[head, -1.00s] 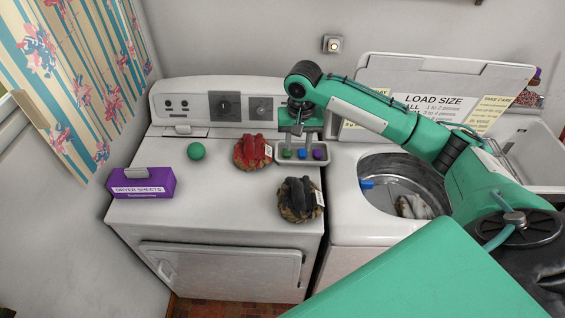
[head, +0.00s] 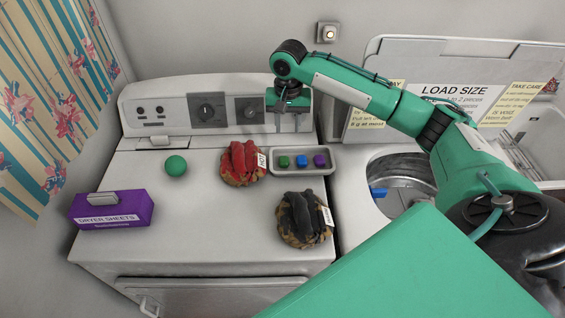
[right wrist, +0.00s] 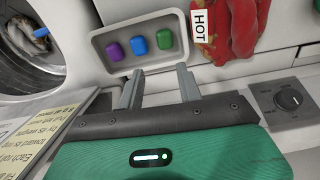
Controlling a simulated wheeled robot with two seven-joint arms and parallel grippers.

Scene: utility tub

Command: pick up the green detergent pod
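The green detergent pod (head: 284,161) sits at the left end of a small grey tray (head: 302,172) on the dryer's top, beside a blue pod (head: 302,160) and a purple pod (head: 320,160). In the right wrist view the green pod (right wrist: 164,38) is the rightmost of the three. My right gripper (head: 287,126) is open and empty, pointing down by the control panel, behind the tray in the picture. In the wrist view its two fingers (right wrist: 158,82) are spread apart, just short of the green pod. My left gripper is not in view.
A red mitt (head: 240,165) marked HOT lies just left of the tray, with a dark patterned mitt (head: 304,220) in front. A green ball (head: 176,166) and a purple dryer sheets box (head: 112,209) are further left. The open washer drum (head: 405,175) is at the right.

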